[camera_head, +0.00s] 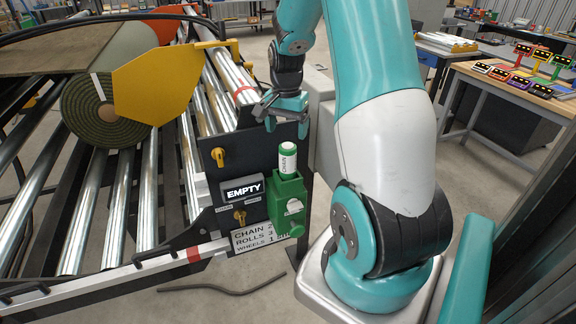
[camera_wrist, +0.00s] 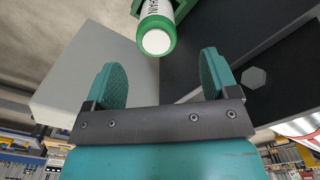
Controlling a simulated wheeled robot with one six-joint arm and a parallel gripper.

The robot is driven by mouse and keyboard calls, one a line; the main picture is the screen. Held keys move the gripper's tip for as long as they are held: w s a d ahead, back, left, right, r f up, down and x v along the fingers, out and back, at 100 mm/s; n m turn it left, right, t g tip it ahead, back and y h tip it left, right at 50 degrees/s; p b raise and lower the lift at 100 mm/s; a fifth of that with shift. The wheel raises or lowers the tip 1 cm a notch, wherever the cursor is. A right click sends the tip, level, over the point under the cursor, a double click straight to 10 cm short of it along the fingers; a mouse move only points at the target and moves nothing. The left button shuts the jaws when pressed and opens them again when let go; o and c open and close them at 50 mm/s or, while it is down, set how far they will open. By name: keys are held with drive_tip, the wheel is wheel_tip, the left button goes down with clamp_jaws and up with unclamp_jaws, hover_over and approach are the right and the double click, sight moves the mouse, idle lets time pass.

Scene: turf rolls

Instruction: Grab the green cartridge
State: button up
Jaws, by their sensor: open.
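The green cartridge (camera_head: 288,158) has a white label reading CHAIN and a white top. It stands upright in a green holder (camera_head: 288,203) on the right side of a dark control panel. In the wrist view the cartridge (camera_wrist: 156,35) shows end-on at the top, beyond the fingers and roughly midway between them. My gripper (camera_head: 286,116) is above the cartridge, apart from it. In the wrist view my gripper (camera_wrist: 160,80) has its two teal fingers spread wide with nothing between them.
The dark panel carries a display reading EMPTY (camera_head: 243,189), yellow knobs and a sign (camera_head: 253,237). A turf roll (camera_head: 103,110) lies on metal rollers at left, beside a yellow plate (camera_head: 158,84). A table (camera_head: 505,86) with small coloured devices stands at right.

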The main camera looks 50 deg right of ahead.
sight(288, 146)
wheel_tip(288, 146, down, 3)
drive_tip(key=shift+f, duration=0.1)
drive_tip(key=f, duration=0.1)
drive_tip(key=f+p, duration=0.2)
drive_tip(key=f, duration=0.1)
drive_tip(key=shift+s+a, duration=0.15)
drive_tip(key=shift+s, duration=0.1)
drive_tip(key=shift+f, duration=0.65)
drive_tip(key=c, duration=1.3)
drive_tip(key=shift+o, duration=0.2)
drive_tip(key=shift+r, duration=0.1)
